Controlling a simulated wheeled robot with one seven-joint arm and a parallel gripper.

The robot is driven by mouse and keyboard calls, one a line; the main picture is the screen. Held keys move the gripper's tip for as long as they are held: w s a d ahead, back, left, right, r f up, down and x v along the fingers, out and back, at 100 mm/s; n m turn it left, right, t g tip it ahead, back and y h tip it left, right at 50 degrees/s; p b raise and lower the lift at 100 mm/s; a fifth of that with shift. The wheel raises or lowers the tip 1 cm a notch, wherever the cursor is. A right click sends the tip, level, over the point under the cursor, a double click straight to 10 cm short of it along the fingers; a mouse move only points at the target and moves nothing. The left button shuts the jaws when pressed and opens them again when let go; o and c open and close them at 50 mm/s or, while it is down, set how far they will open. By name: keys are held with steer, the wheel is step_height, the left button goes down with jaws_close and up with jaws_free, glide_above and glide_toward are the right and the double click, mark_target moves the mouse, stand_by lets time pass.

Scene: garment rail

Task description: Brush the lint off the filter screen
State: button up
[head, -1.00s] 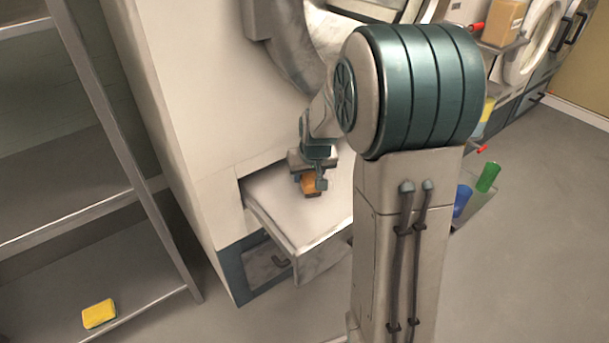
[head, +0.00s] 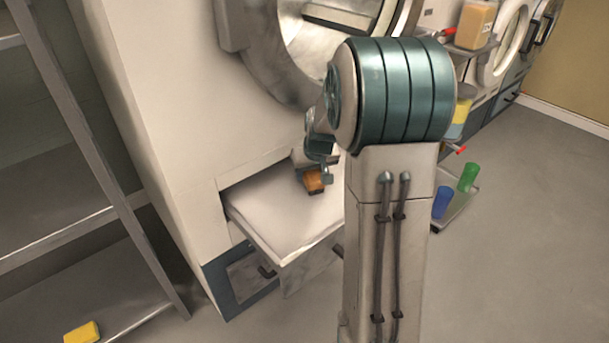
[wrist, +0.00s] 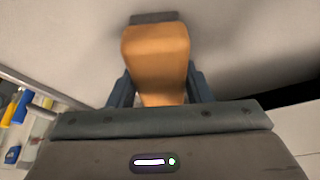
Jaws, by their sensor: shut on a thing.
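The filter screen (head: 270,215) is a pale, flat surface on a drawer pulled out of the front of the white machine. My gripper (head: 318,172) is over the right part of the screen, shut on an orange-brown brush (head: 314,181). In the wrist view the brush (wrist: 156,60) sits between the two fingers (wrist: 157,88), its dark bristle end at the far side against the pale surface. I cannot tell whether the bristles touch the screen. No separate lint can be made out on the visible part of the screen. My arm hides the drawer's right side.
The machine's round door opening (head: 315,45) is above the drawer. A metal shelf rack with a yellow sponge (head: 82,333) stands at the left. At the right, a cart holds a blue cup (head: 442,202) and a green cup (head: 468,177). The floor at the right is clear.

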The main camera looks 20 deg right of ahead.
steer(key=shift+w+d, duration=0.4)
steer(key=shift+d, duration=0.8)
steer(key=shift+w+d, duration=0.35)
steer(key=shift+d, duration=0.85)
steer(key=shift+w+d, duration=0.4)
steer(key=shift+d, duration=0.8)
steer(key=shift+s+a, duration=0.35)
steer(key=shift+a, duration=0.75)
steer(key=shift+s+a, duration=0.35)
steer(key=shift+a, duration=0.8)
steer(key=shift+s+a, duration=0.35)
steer(key=shift+a, duration=0.75)
steer(key=shift+s+a+f, duration=0.1)
steer(key=shift+s+a, duration=0.25)
steer(key=shift+a, duration=0.55)
steer(key=shift+s+a, duration=0.3)
steer(key=shift+a, duration=0.6)
steer(key=shift+s+a+p, duration=0.2)
steer(key=shift+s+a, duration=0.35)
steer(key=shift+a, duration=1.1)
steer(key=shift+s+a+p, duration=0.2)
steer(key=shift+s+a, duration=0.3)
steer(key=shift+a, duration=1.2)
steer(key=shift+s+a+p, duration=0.2)
steer(key=shift+s+a, duration=0.35)
steer(key=shift+a, duration=1.1)
steer(key=shift+r, duration=0.2)
